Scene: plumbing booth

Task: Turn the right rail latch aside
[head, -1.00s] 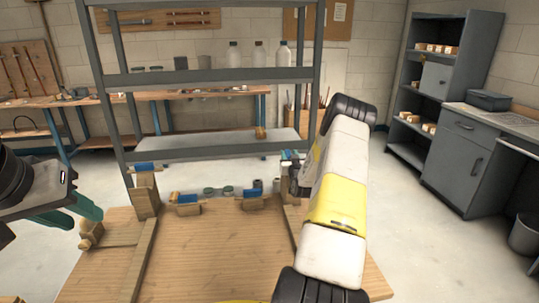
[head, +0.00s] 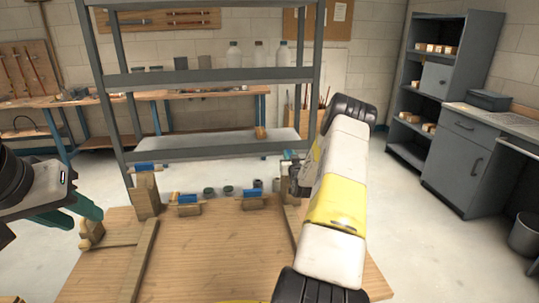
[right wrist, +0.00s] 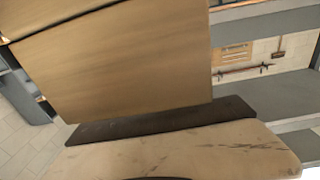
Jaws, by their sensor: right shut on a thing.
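The right rail (head: 292,222) runs along the right side of the wooden board. At its far end stands a blue-topped piece (head: 287,155), mostly hidden by my right arm; I cannot make out the latch's angle there. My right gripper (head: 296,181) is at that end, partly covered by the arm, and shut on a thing. In the right wrist view a broad wooden block (right wrist: 115,65), likely the latch, fills the upper left, close to a dark strip.
The wooden board (head: 215,250) is bare in its middle. A left rail (head: 143,258) ends at a blue-topped wooden post (head: 146,192). Two small blocks with blue tops (head: 188,204) sit at the far edge. A grey shelf frame (head: 215,150) stands behind.

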